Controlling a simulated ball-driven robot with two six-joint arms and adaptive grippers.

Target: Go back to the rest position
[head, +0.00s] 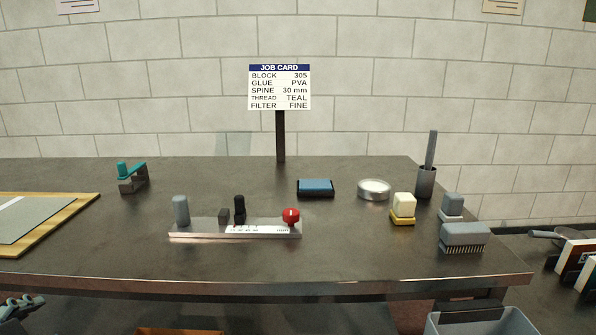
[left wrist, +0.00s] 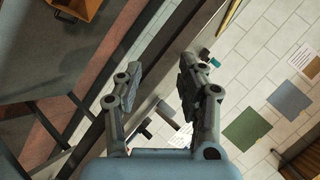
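My left gripper (left wrist: 160,85) is open and empty in the left wrist view, its two dark fingers spread apart beside the table's edge. In the head view only a bit of a gripper-like part of mine (head: 22,305) shows at the lower left corner, below the table's front edge. My right gripper is in neither view. The job card (head: 279,87) stands on a dark post at the back of the table and reads block 305, PVA, 30 mm, teal, fine.
The dark table (head: 340,260) holds a metal gauge with a red knob (head: 291,216), a teal-topped tool (head: 131,177), a blue pad (head: 315,187), a round tin (head: 373,189), a grey brush (head: 464,237) and a board (head: 75,215) at left. A grey bin (head: 480,323) stands below right.

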